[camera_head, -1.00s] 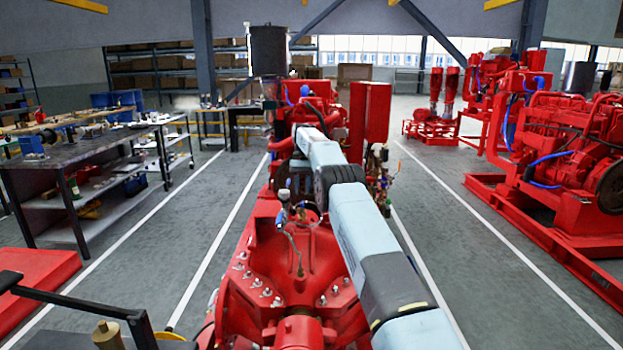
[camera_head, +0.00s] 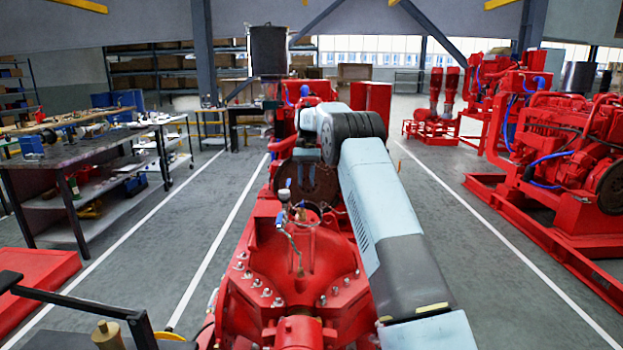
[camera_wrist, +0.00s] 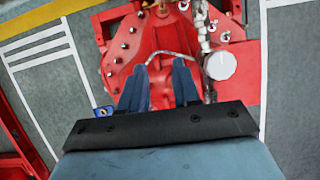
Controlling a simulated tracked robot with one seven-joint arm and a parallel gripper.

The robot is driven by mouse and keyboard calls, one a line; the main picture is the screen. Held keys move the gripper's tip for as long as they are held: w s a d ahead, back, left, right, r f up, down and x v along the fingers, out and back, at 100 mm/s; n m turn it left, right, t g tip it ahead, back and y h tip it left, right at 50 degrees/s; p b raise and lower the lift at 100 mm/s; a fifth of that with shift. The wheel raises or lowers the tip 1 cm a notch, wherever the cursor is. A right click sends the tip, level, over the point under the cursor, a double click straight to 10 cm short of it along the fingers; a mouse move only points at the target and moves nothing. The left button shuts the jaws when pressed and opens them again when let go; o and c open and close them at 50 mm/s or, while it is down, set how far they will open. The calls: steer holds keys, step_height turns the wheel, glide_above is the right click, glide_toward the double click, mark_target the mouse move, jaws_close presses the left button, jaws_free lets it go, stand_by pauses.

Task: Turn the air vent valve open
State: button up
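The red pump casing (camera_head: 300,262) stands in front of me, with a small pipe fitting (camera_head: 285,197) and a blue-handled valve (camera_head: 281,219) on top. A thin bent tube runs down from it. I cannot tell for certain which part is the air vent valve. My gripper (camera_head: 306,157) hangs above and behind these fittings in the head view. In the wrist view its two fingers (camera_wrist: 160,78) are apart and empty, over the casing.
The bent tube (camera_wrist: 170,54) crosses just beyond the fingertips in the wrist view. A workbench (camera_head: 85,145) stands at left and another red pumpset (camera_head: 570,150) at right. Grey floor is clear on both sides of the pump.

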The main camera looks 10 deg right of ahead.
steer(key=s+r, duration=0.3)
steer(key=s, duration=0.4)
steer(key=shift+s, duration=0.15)
steer(key=shift+r, duration=0.1)
steer(key=s+r+n+t, duration=0.1)
steer(key=s+r+t, duration=0.2)
steer(key=s+r, duration=0.6)
steer(key=s+r+t, duration=0.2)
steer(key=s+r, duration=0.4)
steer(key=s, duration=0.7)
steer(key=s+f+n+t, duration=0.1)
steer(key=s+f+t, duration=0.1)
steer(key=s, duration=1.1)
steer(key=s+f+n+t+h, duration=0.1)
steer(key=s+f+t, duration=0.2)
steer(key=s, duration=1)
steer(key=shift+f, duration=0.8)
